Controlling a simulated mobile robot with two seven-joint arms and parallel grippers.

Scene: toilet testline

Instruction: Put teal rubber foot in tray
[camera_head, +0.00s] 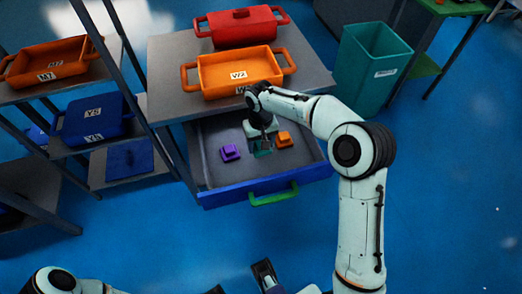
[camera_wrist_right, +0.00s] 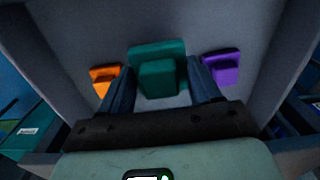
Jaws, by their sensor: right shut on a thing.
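The teal rubber foot (camera_wrist_right: 157,75) is a stepped block between the fingers of my right gripper (camera_wrist_right: 162,88) in the right wrist view. In the head view my right gripper (camera_head: 263,146) points down into the open drawer (camera_head: 220,185), shut on the teal foot (camera_head: 263,153), which is mostly hidden under it. I cannot tell whether the foot touches the drawer floor. An orange tray (camera_head: 213,75) with handles and a white label stands on the table above the drawer. At the bottom edge, dark parts of what looks like my left gripper (camera_head: 263,272) show, cut off.
A purple foot (camera_head: 230,153) and an orange foot (camera_head: 284,140) lie in the drawer on either side. A red tray (camera_head: 243,27) stands behind the orange one. A teal bin (camera_head: 370,70) is at right. Shelves at left hold another orange tray (camera_head: 48,62) and a blue tray (camera_head: 95,120).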

